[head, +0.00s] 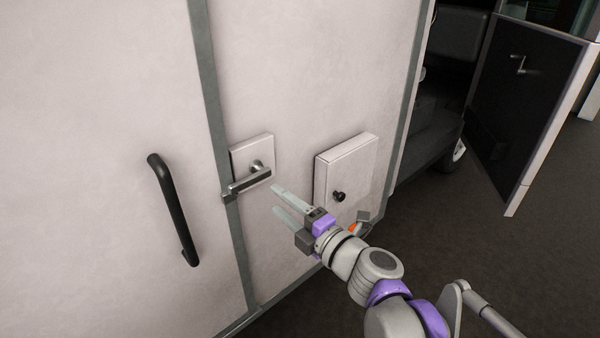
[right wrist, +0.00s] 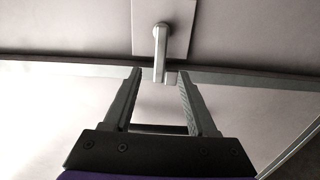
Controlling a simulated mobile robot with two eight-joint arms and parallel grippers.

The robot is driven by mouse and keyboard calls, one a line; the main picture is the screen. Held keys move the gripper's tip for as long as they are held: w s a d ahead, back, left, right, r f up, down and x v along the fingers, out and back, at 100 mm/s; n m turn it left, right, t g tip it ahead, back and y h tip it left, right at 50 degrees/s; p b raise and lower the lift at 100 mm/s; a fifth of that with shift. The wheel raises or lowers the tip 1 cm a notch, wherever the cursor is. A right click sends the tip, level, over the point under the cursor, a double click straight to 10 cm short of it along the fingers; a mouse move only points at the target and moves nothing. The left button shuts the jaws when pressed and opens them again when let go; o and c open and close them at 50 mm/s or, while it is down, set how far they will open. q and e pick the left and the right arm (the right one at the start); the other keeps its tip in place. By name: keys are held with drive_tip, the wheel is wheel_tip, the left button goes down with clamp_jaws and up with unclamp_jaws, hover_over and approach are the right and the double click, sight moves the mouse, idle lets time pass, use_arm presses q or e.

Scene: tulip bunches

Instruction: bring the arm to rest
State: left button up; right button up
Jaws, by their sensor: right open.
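My right gripper (head: 277,202) is open and empty in front of a white panel wall in the head view. In the right wrist view my right gripper (right wrist: 157,75) shows its two fingers spread apart with nothing between them. A lever handle (head: 248,183) on a square plate is just left of and above the fingertips. The lever handle (right wrist: 160,50) also shows in the right wrist view, beyond the fingertips; I cannot tell whether there is contact. My left gripper is not in view.
A white box (head: 345,170) with a black knob (head: 338,196) is fixed to the wall close to my right arm. A black bar handle (head: 173,210) is further left. An open dark door (head: 525,95) stands at the right. The dark floor (head: 480,260) at right looks clear.

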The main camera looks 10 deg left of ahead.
drive_tip(key=s+d+f+m+g+h+p, duration=0.1)
drive_tip(key=s+d+f+m+h+p, duration=0.2)
drive_tip(key=d+m, duration=0.6)
drive_tip(key=s+d+f+m+g+h+p, duration=0.2)
drive_tip(key=s+d+f+m+h, duration=0.4)
drive_tip(key=s+d+f+m, duration=0.2)
drive_tip(key=s+d+f+m+g+h+p, duration=0.2)
drive_tip(key=s+d+f+m+h, duration=0.3)
drive_tip(key=s+d+m, duration=0.4)
drive_tip(key=shift+s+d+f+m+h+p, duration=0.25)
drive_tip(key=shift+d+f+m+p, duration=0.8)
drive_tip(key=shift+d, duration=1.7)
drive_tip(key=shift+r+m, duration=0.25)
drive_tip(key=shift+r, duration=0.15)
